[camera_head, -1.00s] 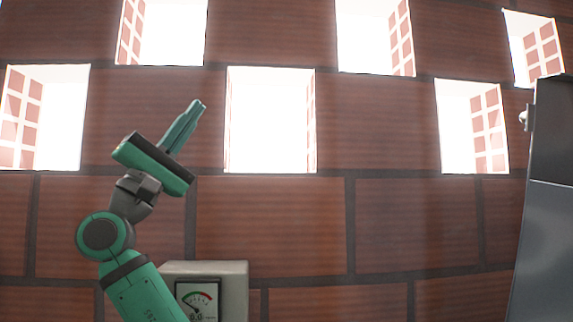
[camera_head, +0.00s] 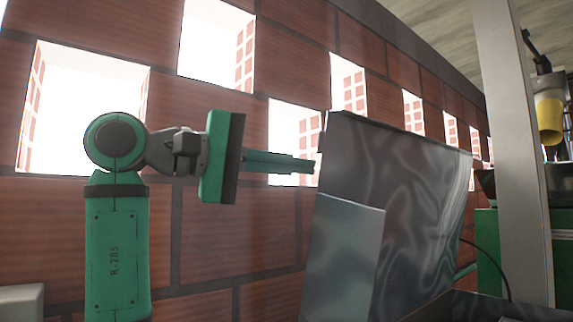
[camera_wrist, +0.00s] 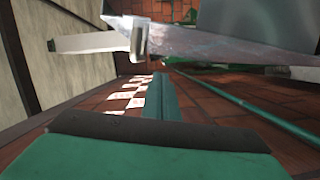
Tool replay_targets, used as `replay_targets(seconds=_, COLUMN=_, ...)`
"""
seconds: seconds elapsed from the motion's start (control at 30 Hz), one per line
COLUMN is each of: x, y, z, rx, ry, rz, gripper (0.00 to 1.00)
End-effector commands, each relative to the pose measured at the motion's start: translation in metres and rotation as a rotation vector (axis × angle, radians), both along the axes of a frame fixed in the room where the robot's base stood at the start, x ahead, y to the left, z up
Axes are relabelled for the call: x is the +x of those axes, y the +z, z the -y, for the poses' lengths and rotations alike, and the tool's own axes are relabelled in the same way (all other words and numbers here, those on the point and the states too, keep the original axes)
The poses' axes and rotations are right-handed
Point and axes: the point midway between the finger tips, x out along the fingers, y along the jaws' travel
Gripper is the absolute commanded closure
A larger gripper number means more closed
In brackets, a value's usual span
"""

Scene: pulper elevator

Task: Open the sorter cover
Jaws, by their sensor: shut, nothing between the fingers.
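A grey sheet-metal housing (camera_head: 405,165), which seems to be the sorter, stands right of centre in the head view. A smaller flat panel (camera_head: 343,255) covers its lower front; I cannot tell which part is the cover. My green gripper (camera_head: 308,164) is level, its fingers pointing right, shut and empty. In the picture its tips end at the housing's left edge; contact cannot be told. In the wrist view the shut fingers (camera_wrist: 160,78) point towards a metal edge (camera_wrist: 215,45) with a small bracket-like piece (camera_wrist: 140,38). A gap seems to separate them.
A brick wall (camera_head: 230,230) with bright window openings runs behind my arm. A grey post (camera_head: 515,150) stands right of the housing, with a yellow cup-shaped part (camera_head: 549,118) and green machinery (camera_head: 490,250) beyond. A pale box (camera_head: 20,303) is at lower left.

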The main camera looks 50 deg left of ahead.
Motion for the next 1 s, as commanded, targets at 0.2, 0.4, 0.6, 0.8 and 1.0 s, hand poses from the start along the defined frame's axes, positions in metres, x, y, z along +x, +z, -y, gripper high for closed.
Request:
replay_targets(seconds=0.2, x=0.040, y=-0.002, z=0.013, rx=0.001, ry=0.000, rz=0.000, gripper=1.00)
replay_targets(seconds=0.4, x=0.056, y=-0.006, z=0.032, rx=0.004, ry=0.002, rz=0.004, gripper=1.00)
replay_targets(seconds=0.6, x=0.055, y=-0.010, z=0.051, rx=0.001, ry=0.003, rz=0.003, gripper=1.00)
replay_targets(seconds=0.8, x=0.054, y=-0.011, z=0.057, rx=-0.001, ry=0.003, rz=0.002, gripper=1.00)
replay_targets(seconds=1.0, x=0.054, y=-0.011, z=0.057, rx=-0.001, ry=0.003, rz=0.002, gripper=1.00)
